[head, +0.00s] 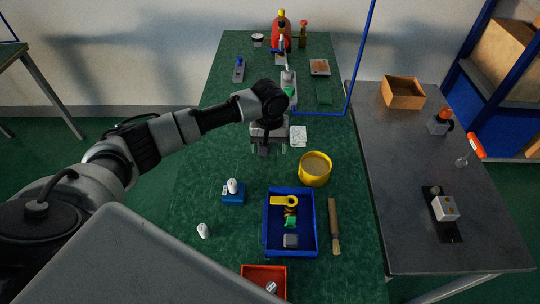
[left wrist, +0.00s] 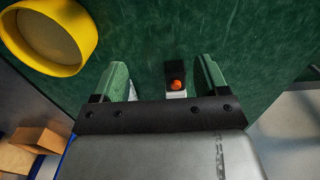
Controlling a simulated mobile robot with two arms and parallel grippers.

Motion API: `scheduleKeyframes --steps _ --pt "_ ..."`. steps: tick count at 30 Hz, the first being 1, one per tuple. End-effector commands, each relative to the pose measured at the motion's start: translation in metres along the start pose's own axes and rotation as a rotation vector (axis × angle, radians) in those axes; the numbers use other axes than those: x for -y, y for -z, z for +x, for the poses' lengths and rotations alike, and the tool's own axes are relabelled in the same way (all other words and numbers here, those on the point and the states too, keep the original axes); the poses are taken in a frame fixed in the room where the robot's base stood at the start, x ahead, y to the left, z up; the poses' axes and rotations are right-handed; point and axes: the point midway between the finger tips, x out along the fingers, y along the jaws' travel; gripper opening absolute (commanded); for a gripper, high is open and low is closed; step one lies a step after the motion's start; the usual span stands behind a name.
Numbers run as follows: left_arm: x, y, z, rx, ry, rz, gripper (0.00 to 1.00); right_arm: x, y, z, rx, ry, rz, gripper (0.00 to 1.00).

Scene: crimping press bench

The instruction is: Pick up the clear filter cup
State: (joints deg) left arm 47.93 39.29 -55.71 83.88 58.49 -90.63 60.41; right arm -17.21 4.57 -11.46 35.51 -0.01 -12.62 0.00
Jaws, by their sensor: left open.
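My left gripper (head: 268,148) hangs over the green bench top (head: 205,170), left of and beyond the yellow round container (head: 315,168). It also shows in the left wrist view (left wrist: 168,82), with its two green fingers spread wide. Between the fingers in that view is a small dark block with an orange round top (left wrist: 176,85) and a white part beside it. I cannot tell whether the fingers touch it. I cannot make out a clear filter cup with certainty in either view. My right gripper is not in view.
A blue tray (head: 266,240) with small parts and a wooden-handled brush (head: 334,225) lie nearer me. A blue block with a white knob (head: 233,194) stands left of the tray. A red bin (head: 249,275) is at the front. The bench's left side is largely clear.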

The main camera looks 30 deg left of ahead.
Motion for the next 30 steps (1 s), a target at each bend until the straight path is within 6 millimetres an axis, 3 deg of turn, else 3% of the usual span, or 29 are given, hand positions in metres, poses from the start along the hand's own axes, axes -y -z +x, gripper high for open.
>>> scheduleKeyframes --steps 10,19,30 --pt "0.002 0.0 0.046 0.001 0.003 0.001 0.74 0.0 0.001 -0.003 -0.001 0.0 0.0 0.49" --pt "0.002 0.0 0.052 0.0 0.002 0.001 0.74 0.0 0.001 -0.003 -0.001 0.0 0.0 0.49" --pt "0.002 0.0 0.051 0.0 0.002 0.0 0.2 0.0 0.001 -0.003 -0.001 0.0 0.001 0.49"
